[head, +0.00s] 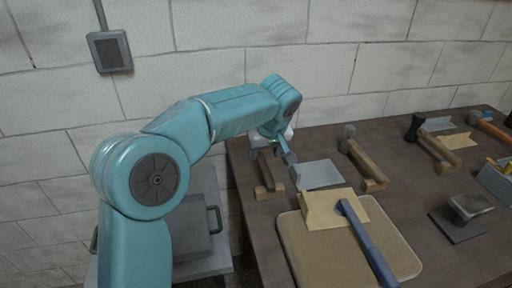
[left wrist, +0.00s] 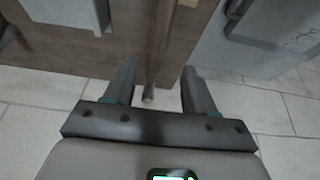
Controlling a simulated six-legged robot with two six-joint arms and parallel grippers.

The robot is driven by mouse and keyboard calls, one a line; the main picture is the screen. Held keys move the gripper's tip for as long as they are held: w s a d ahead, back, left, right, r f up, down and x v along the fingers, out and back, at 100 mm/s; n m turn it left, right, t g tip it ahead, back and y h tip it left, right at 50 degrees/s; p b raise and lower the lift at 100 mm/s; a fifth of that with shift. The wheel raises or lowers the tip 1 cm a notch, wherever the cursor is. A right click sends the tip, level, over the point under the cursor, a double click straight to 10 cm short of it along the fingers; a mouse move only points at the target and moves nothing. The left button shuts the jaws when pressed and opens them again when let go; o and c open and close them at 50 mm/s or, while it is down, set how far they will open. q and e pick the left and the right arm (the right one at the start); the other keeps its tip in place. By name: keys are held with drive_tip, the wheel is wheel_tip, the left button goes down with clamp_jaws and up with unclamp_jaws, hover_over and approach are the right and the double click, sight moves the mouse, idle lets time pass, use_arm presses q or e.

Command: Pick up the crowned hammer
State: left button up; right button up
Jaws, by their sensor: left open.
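My left gripper (head: 275,152) is over the left end of the bench, open, with its fingers pointing down. In the left wrist view the open fingers (left wrist: 158,80) stand on either side of a wooden handle (left wrist: 160,45), with no clear contact. In the head view a wooden piece (head: 266,178) lies just below the gripper, partly hidden by it. I cannot tell which is the crowned one.
The bench (head: 440,200) is dark wood. A tan mat (head: 292,240) with a yellowish sheet (head: 318,208) lies in front, and a grey sheet (head: 318,175) behind. A grey case (head: 190,235) stands left of the bench. A block on a plate (head: 468,208) sits right.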

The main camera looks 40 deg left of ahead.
sight(264, 164)
use_arm(q)
drive_tip(key=x, duration=0.5)
drive_tip(key=shift+w+d, duration=0.15)
drive_tip(key=shift+d, duration=0.05)
drive_tip(key=shift+a+f, duration=0.15)
drive_tip(key=shift+a, duration=0.05)
drive_tip(key=shift+a+f, duration=0.1)
drive_tip(key=shift+f, duration=0.2)
drive_tip(key=x, duration=0.4)
drive_tip(key=shift+w+f+p, duration=0.1)
drive_tip(key=shift+w+p, duration=0.05)
drive_tip(key=shift+p, duration=0.25)
drive_tip(key=shift+f, duration=0.2)
drive_tip(key=c, duration=0.7)
clamp_jaws()
